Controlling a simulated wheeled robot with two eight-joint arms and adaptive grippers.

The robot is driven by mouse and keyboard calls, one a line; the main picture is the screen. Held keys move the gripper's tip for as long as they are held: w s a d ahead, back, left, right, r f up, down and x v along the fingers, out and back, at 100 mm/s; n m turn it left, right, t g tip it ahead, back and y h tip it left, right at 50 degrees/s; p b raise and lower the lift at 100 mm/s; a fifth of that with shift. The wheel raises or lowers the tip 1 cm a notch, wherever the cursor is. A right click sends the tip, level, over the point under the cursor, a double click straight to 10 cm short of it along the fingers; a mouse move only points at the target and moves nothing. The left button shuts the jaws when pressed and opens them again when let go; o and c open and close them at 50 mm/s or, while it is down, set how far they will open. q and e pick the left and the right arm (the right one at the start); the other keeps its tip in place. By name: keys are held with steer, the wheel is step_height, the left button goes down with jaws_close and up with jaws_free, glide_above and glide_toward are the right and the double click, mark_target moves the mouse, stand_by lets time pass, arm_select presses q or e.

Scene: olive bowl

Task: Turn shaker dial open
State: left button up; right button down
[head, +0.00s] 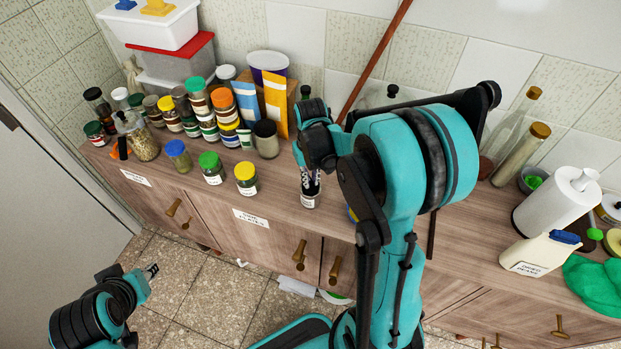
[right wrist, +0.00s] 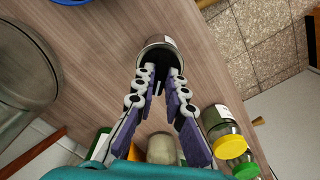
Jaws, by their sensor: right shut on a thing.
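The shaker (head: 309,200) stands upright near the counter's front edge in the head view, a small container with a white label low on its side. In the right wrist view the shaker (right wrist: 159,42) lies at the fingertips, and its dark top sits between them. My right gripper (head: 311,181) comes down from above and is shut on the shaker's top. In the wrist view its fingers (right wrist: 160,77) converge there. They hide most of the dial, so I cannot tell its setting. My left gripper (head: 151,271) is away from the counter, over the floor at lower left; its jaw state is unclear.
Left of the shaker stand a yellow-lidded jar (head: 246,181), a green-lidded jar (head: 212,170) and a blue-lidded jar (head: 178,156). Several more jars crowd the back left. A paper roll (head: 557,205) and a cream container (head: 538,254) are at right. Bare counter (head: 278,200) lies beside the shaker.

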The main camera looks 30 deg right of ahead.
mark_target(311, 182)
steer(key=m, duration=0.3)
steer(key=shift+m, duration=0.4)
steer(key=m, duration=0.4)
stand_by(0.9)
steer(key=c, duration=1.6)
jaws_free()
steer(key=shift+o, duration=0.2)
step_height(311, 182, up, 12)
steer(key=shift+b, duration=0.3)
